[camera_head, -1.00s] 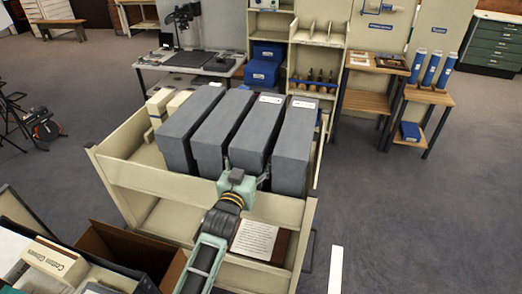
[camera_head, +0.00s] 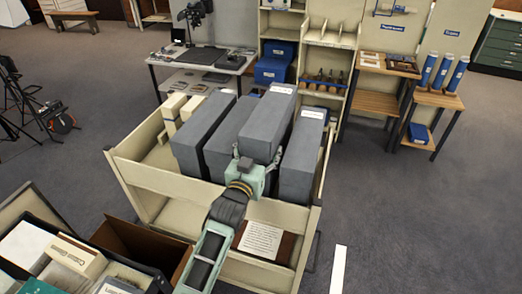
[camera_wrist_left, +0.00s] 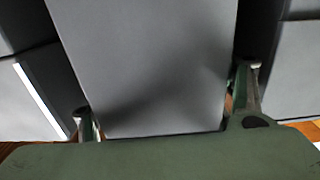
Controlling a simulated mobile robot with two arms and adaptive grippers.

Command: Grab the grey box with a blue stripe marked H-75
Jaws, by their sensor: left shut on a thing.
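Several long grey boxes stand side by side in the cream cart (camera_head: 150,172). My left gripper (camera_head: 254,168) is shut on the near end of the third grey box from the left (camera_head: 266,125). That box sits higher than its neighbours and has a white label at its far end. In the left wrist view the fingers (camera_wrist_left: 165,108) lie on both sides of the held grey box (camera_wrist_left: 150,55). No blue stripe shows on it, and I cannot read its label. My right gripper is not in view.
Grey boxes stand close on both sides of the held one: one at the right (camera_head: 300,160), others at the left (camera_head: 202,130). Small cream boxes (camera_head: 175,105) are at the cart's left. An open container of folders (camera_head: 60,260) is at front left. The floor at right is clear.

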